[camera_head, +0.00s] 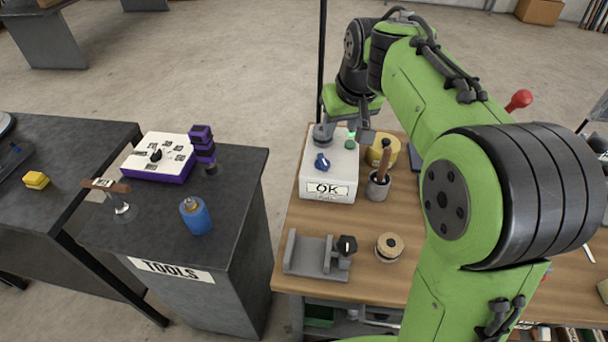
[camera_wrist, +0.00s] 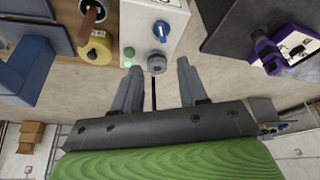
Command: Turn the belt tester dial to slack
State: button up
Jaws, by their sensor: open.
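A white box (camera_head: 340,170) with an "OK" plate on its front stands on the wooden bench. It carries a blue pointer knob (camera_head: 322,161), a round grey knob (camera_head: 322,132) and a green button or lamp (camera_head: 350,144). In the wrist view the blue knob (camera_wrist: 161,31) lies beyond the grey knob (camera_wrist: 157,64). My gripper (camera_wrist: 158,72) is open and empty, its fingertips on either side of the grey knob in that view; contact cannot be told. A white-and-purple box (camera_head: 158,157) with a black pointer dial stands on the dark cabinet. Dial markings are too small to read.
A pen cup (camera_head: 378,187), yellow spool (camera_head: 383,150), grey fixture (camera_head: 310,255) and tan roll (camera_head: 389,247) share the wooden bench (camera_head: 290,226). The dark cabinet holds a blue can (camera_head: 195,216) and a purple clamp-like object (camera_head: 202,145). A floor gap separates cabinet and bench.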

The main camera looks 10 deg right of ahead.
aim_at(323, 158)
jog(key=b+x, duration=0.1)
jog(key=x, duration=0.5)
jog(key=w+b+x, duration=0.1)
jog(key=b+x, duration=0.1)
jog(key=x, duration=0.4)
jog(key=b+x, duration=0.2)
jog(key=x, duration=0.4)
jog(key=shift+w+a+r, duration=0.1)
jog(key=shift+w+a, duration=0.1)
jog(key=shift+w, duration=0.05)
jog(key=shift+r, duration=0.1)
grip_shut()
